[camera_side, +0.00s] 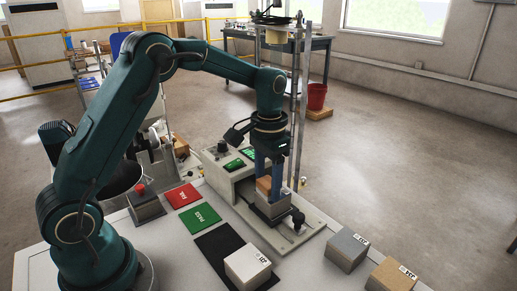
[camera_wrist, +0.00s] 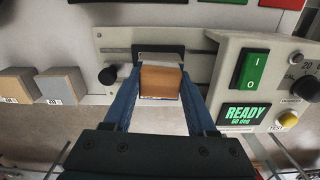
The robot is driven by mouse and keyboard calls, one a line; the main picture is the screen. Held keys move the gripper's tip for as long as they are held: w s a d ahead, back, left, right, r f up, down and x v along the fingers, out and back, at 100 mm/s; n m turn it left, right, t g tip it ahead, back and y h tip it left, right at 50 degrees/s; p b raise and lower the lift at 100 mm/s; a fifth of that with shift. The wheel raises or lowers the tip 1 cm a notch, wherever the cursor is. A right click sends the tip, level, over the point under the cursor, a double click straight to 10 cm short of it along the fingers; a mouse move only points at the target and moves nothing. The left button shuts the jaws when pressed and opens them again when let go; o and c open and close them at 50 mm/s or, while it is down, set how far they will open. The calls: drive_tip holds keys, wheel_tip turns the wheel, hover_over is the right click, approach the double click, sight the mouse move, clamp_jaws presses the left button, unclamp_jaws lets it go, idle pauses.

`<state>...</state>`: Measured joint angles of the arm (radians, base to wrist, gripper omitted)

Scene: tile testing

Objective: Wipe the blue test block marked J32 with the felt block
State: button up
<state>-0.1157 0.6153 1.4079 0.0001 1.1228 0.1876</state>
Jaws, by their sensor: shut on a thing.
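My gripper (camera_side: 268,181) points down over the tester's fixture, with its blue fingers shut on a brown wood-like block (camera_wrist: 162,78) with a pale lower edge, which looks like the felt block. The held block also shows in the side view (camera_side: 264,185). It sits directly above a greyish piece (camera_side: 272,207) in the fixture; I cannot tell whether they touch. No clearly blue block and no readable J32 mark show. Whatever lies under the held block is mostly hidden in the wrist view.
A white block (camera_side: 247,266) stands on a black mat (camera_side: 214,247). A grey block (camera_side: 347,249) and a tan block (camera_side: 391,274) stand at right. Red FAIL (camera_side: 182,196) and green PASS (camera_side: 199,218) mats lie left. The tester screen (camera_wrist: 241,114) reads READY.

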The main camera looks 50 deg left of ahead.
drive_tip(key=shift+w, duration=1.65)
drive_tip(key=shift+s, duration=1.75)
drive_tip(key=shift+w, duration=1.75)
drive_tip(key=shift+s, duration=1.7)
drive_tip(key=shift+w, duration=1.7)
wheel_tip(320, 180, up, 8)
